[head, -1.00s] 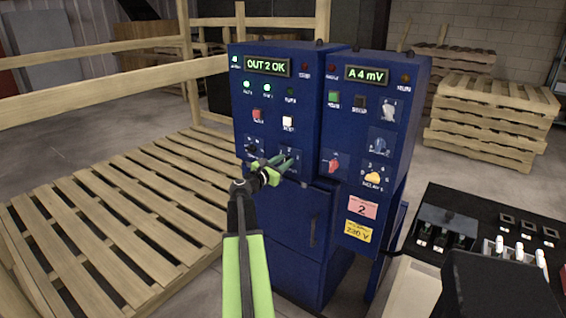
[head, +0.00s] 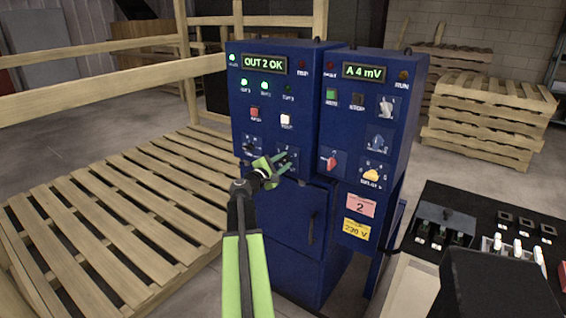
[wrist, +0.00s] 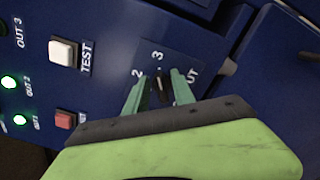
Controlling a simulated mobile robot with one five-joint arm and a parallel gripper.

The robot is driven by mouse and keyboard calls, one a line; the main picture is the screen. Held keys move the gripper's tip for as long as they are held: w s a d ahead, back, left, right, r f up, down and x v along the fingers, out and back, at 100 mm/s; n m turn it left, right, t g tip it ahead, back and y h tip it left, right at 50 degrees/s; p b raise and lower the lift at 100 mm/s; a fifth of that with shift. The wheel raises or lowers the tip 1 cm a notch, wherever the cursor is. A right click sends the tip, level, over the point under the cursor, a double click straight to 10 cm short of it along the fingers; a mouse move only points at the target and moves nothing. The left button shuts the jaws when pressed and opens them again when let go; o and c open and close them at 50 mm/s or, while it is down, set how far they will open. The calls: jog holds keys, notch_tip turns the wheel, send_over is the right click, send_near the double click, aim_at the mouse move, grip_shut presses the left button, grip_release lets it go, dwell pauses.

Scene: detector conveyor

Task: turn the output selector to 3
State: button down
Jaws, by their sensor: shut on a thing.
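The output selector is a small dark knob (wrist: 163,92) on the blue cabinet, with the marks 2 and 3 beside it in the wrist view. My gripper (wrist: 158,90) is shut on this knob, one green finger on each side. A small light mark on the knob shows near the 3, but its exact setting is hard to tell. In the head view my gripper (head: 287,163) covers most of the knob. The display (head: 264,65) above reads OUT 2 OK. The OUT 1 and OUT 2 lamps (wrist: 9,82) are green; the OUT 3 lamp (wrist: 2,29) is dark.
A white TEST button (wrist: 62,51) and a red button (wrist: 64,120) sit close to the selector. A wooden pallet (head: 120,205) lies at left.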

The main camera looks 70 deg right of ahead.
jog(key=shift+s+m, duration=0.1)
jog(key=shift+m, duration=0.4)
jog(key=c, duration=1.4)
grip_release()
jog(key=shift+c, duration=0.2)
jog(key=v, duration=1.7)
jog(key=shift+a, duration=0.25)
